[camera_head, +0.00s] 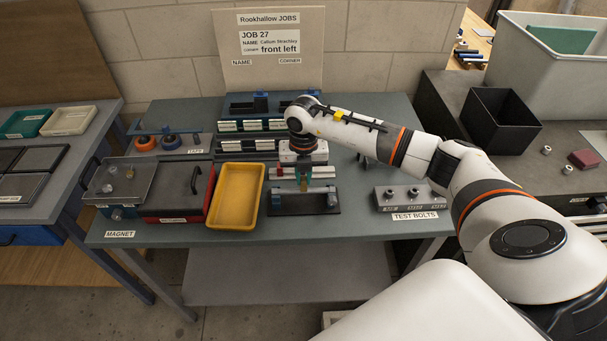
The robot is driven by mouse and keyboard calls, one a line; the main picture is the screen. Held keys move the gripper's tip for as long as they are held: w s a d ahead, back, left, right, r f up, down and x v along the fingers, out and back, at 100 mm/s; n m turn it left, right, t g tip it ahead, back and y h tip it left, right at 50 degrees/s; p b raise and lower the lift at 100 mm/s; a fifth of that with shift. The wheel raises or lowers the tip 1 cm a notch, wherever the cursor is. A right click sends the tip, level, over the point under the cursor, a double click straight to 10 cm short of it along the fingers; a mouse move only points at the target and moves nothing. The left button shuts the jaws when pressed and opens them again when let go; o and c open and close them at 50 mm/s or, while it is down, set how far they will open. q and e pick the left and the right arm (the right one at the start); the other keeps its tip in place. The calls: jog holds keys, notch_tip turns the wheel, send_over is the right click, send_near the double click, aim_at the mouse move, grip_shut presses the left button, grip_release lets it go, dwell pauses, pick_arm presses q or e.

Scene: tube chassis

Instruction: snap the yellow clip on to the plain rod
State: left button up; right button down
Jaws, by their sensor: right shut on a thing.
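My right gripper (303,178) points down over the middle of the table. It is shut on a small yellow-green piece (303,185), which looks like the yellow clip, though it is too small to be sure. Just below and in front of it stands a dark fixture (304,203) with raised ends, one with a blue part. A rod across this fixture cannot be made out clearly, nor whether the clip touches it. My left gripper is not in view.
A yellow tray (223,196) and a red-and-grey magnet box (172,216) stand to the left. Rail fixtures (250,146) lie behind the gripper. A test bolts block (410,199) is to the right. The table's front strip (300,228) is clear.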

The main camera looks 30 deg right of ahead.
jog(key=shift+f+b, duration=0.9)
jog(key=shift+f, duration=0.35)
jog(key=shift+r, duration=0.1)
jog(key=c, duration=1.3)
grip_release()
